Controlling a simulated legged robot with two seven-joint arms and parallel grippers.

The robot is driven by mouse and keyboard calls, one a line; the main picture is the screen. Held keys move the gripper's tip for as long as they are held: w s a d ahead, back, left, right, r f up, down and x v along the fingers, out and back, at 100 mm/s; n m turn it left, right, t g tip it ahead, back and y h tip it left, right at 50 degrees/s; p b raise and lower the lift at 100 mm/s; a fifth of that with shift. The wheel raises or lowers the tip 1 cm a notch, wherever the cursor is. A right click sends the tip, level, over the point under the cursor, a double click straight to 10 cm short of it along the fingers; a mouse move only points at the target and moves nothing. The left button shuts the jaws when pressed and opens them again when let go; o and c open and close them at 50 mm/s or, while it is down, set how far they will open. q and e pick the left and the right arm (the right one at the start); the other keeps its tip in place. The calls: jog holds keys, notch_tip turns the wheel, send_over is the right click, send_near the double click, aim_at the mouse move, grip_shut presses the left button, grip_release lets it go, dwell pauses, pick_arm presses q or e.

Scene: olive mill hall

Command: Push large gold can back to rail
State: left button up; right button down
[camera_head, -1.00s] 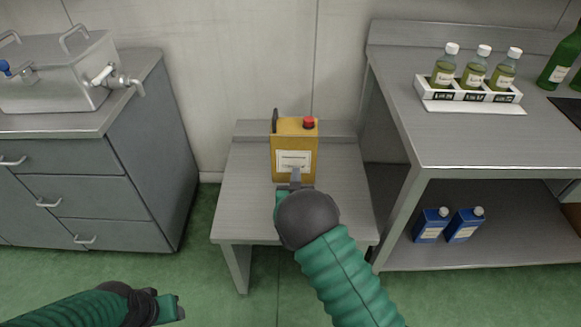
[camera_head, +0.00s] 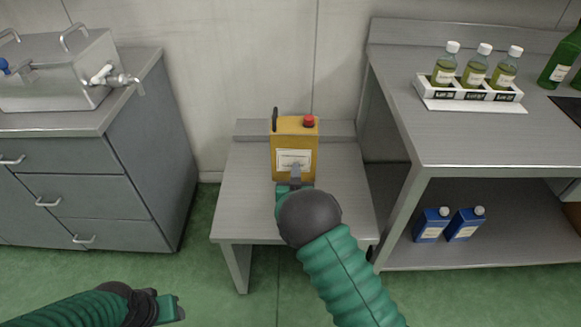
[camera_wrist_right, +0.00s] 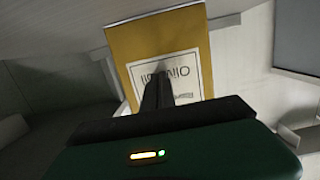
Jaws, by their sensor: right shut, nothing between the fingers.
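The large gold can (camera_head: 295,137) stands upright on a low grey table (camera_head: 245,205), with a red cap on top and a white label on its front. Its back is close to the raised rail (camera_head: 338,129) at the table's rear; I cannot tell whether they touch. My right gripper (camera_head: 295,170) is shut and empty, with its fingertips at the label. In the right wrist view the shut fingers (camera_wrist_right: 157,85) reach up to the gold can (camera_wrist_right: 195,35), covering part of the label. My left gripper (camera_head: 180,308) is low over the floor, away from the table.
A grey cabinet (camera_head: 125,185) with a steel tank (camera_head: 60,75) stands on the left. On the right, a bench (camera_head: 400,95) holds a white rack (camera_head: 470,93) of small bottles and, on its lower shelf, two blue cans (camera_head: 431,225). Table space beside the gold can is clear.

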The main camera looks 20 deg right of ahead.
jog(key=shift+r+b+x, duration=0.2)
jog(key=shift+b+x, duration=0.3)
jog(key=shift+x, duration=0.65)
jog(key=shift+r+b+x, duration=0.25)
jog(key=shift+b+x, duration=0.25)
jog(key=shift+x, duration=0.7)
jog(key=shift+r+b+x, duration=0.2)
jog(key=shift+b+x, duration=0.3)
jog(key=shift+x, duration=0.65)
jog(key=p+v, duration=0.1)
jog(key=v, duration=0.1)
jog(key=p+v, duration=0.1)
jog(key=v, duration=0.1)
jog(key=f+p+v, duration=0.1)
jog(key=v, duration=0.1)
jog(key=shift+r, duration=0.1)
jog(key=shift+s+a, duration=0.15)
jog(key=shift+s, duration=0.3)
